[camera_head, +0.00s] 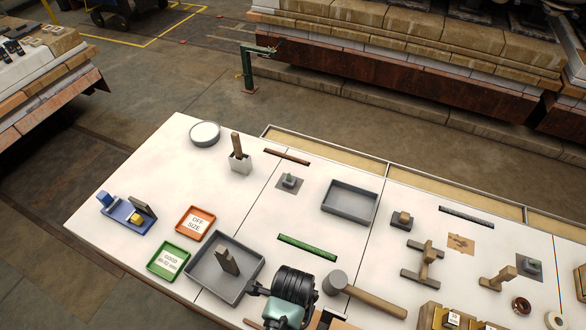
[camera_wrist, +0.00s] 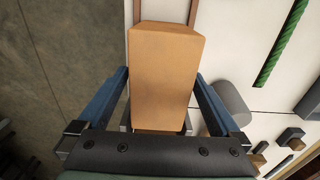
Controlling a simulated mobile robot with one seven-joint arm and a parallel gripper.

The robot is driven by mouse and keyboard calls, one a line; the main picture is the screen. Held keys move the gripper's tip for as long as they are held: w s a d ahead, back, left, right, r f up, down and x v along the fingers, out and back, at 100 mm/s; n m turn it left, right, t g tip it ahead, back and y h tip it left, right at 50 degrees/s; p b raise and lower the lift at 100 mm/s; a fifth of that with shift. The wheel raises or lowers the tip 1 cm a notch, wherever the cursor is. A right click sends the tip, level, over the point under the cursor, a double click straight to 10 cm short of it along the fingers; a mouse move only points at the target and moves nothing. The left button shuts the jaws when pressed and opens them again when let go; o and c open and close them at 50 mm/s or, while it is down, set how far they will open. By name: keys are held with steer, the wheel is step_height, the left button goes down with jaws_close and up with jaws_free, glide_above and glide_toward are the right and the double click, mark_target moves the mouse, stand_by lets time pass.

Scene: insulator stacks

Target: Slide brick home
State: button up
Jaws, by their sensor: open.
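A tan, block-shaped brick (camera_wrist: 166,75) fills the middle of the wrist view, its long side pointing away from my gripper. My gripper (camera_wrist: 163,88) is open, with one blue finger on each side of the brick. The fingers lie close to its sides; I cannot tell whether they touch. Thin brown strips (camera_wrist: 193,12) show past the brick's far end. The brick's near end is partly hidden by the dark gripper body. In the head view my gripper (camera_head: 323,318) is at the bottom edge, largely cut off, and the brick cannot be made out clearly there.
A mallet (camera_head: 335,283) lies just right of my arm. A grey tray (camera_head: 201,277) holding a dark block stands to the left. A green strip (camera_head: 307,247) and another grey tray (camera_head: 350,202) lie farther back. Wooden fixtures (camera_head: 427,255) stand right; the white table's middle has clear patches.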

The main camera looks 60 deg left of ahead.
steer(key=shift+f, duration=0.85)
steer(key=shift+c, duration=0.2)
jaws_close()
steer(key=shift+w+d+p, duration=0.4)
steer(key=shift+w+d, duration=0.35)
steer(key=shift+d, duration=0.35)
steer(key=shift+o, duration=0.2)
jaws_free()
steer(key=shift+r, duration=0.1)
step_height(320, 180, up, 13)
steer(key=shift+f, duration=0.1)
stand_by(0.3)
